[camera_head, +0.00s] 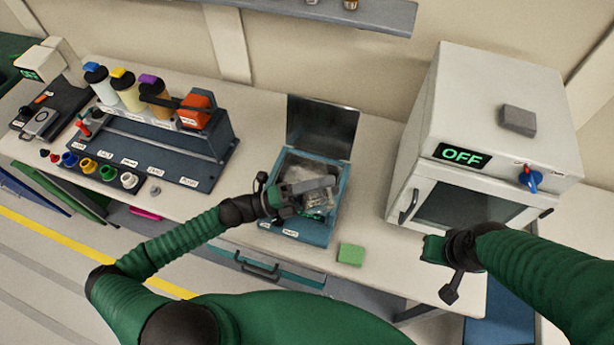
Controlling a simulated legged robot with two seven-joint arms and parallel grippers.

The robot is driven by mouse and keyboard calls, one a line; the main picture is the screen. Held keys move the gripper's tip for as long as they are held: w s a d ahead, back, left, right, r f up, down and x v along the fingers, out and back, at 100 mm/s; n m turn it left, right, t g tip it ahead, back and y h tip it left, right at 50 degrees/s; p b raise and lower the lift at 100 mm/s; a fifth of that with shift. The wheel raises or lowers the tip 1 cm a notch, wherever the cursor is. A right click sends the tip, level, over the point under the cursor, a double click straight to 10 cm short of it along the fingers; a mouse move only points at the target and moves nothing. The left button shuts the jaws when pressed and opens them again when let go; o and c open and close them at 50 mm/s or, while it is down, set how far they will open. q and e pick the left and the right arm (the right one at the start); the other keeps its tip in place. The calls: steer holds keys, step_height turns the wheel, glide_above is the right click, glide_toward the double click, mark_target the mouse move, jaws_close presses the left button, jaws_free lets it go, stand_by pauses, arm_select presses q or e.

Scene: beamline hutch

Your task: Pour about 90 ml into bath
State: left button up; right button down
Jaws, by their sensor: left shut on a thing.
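The bath appears to be the open blue-green box (318,232) at the middle of the bench, its dark lid (322,128) raised at the back. My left gripper (300,190) is over the box opening, shut on a clear, glassy vessel (322,203) that is tilted and partly hidden by the fingers. Any liquid in it or in the box is too small to tell. My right gripper (437,249) is off the bench's front right, in front of the white oven, apart from the box; its fingers are not clear.
A white oven (495,110) reading OFF stands right, a grey block (518,120) on top. A green sponge (351,254) lies at the front edge. A rack (190,148) of capped bottles stands left, near a scale-like device (42,122). Bare bench lies left of the box.

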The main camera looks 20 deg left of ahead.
arm_select(q)
steer(key=shift+r, duration=0.15)
steer(key=f+m+b, duration=0.1)
steer(key=b, duration=0.1)
steer(key=s+f+m+b, duration=0.1)
steer(key=b, duration=0.1)
steer(key=shift+s+d+f+g+b, duration=0.1)
steer(key=shift+s+d+g+b, duration=0.2)
steer(key=shift+d+b, duration=0.1)
steer(key=shift+r+m+p, duration=0.4)
steer(key=shift+r+m, duration=0.1)
steer(key=shift+r, duration=0.1)
steer(key=m+b, duration=0.1)
steer(key=m+g+b, duration=0.1)
steer(key=m, duration=0.1)
steer(key=shift+r+g+b, duration=0.3)
steer(key=shift+r+b, duration=0.05)
steer(key=shift+m, duration=0.6)
steer(key=shift+r+p, duration=0.1)
steer(key=shift+p, duration=0.2)
